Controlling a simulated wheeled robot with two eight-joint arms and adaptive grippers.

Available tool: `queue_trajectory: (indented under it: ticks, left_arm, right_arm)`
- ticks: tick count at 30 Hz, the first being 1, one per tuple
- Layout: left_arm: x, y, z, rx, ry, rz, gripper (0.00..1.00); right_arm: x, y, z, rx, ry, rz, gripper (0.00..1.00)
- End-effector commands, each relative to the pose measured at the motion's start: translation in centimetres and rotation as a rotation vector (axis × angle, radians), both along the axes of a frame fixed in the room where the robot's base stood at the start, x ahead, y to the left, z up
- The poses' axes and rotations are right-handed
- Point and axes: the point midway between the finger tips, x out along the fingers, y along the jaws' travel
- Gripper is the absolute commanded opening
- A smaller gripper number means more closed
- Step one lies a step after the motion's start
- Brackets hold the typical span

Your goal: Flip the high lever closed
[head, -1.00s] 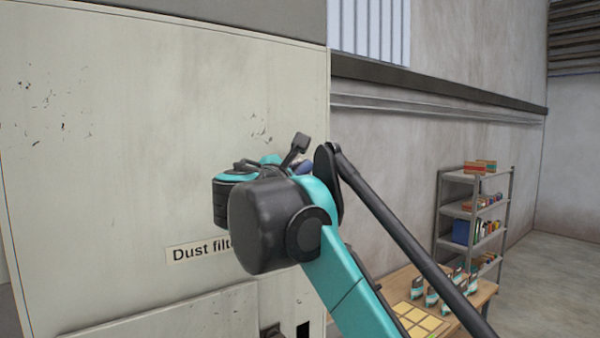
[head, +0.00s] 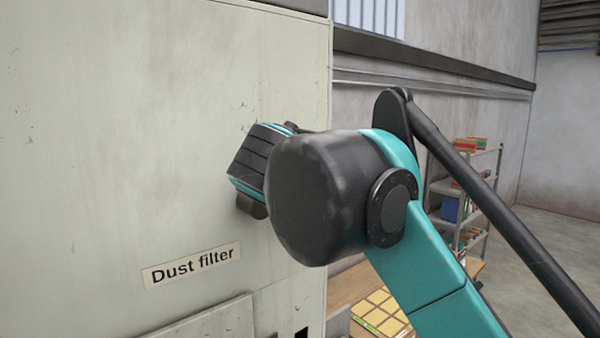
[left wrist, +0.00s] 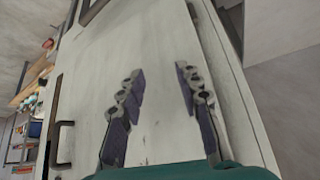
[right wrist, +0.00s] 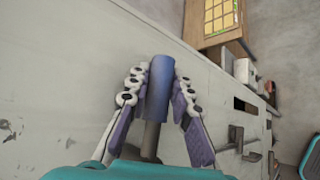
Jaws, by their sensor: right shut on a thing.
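The high lever has a blue cylindrical grip (right wrist: 160,88) on a grey shaft (right wrist: 151,139). In the right wrist view my right gripper (right wrist: 158,78) is shut on the blue grip, with a finger on either side of it. In the head view my right arm hides the lever and the fingertips in front of the pale cabinet (head: 130,130). My left gripper (left wrist: 155,70) is open and empty, facing a pale panel. It does not show in the head view.
A "Dust filter" label (head: 192,266) is on the cabinet, below my right wrist. Another dark lever or handle (right wrist: 236,140) and a dark slot (right wrist: 245,107) show in the right wrist view. A wooden table (right wrist: 216,42) and a shelf (head: 470,195) stand beyond.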

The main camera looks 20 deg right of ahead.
Motion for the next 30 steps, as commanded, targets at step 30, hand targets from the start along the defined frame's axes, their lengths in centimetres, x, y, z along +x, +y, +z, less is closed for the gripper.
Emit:
queue_trajectory:
  ticks: [30]
  left_arm:
    - [0.0, 0.0, 1.3, 0.000, 0.000, 0.000, 0.34]
  right_arm:
    - [-0.4, 1.2, -4.2, 0.456, 0.166, 0.000, 0.00]
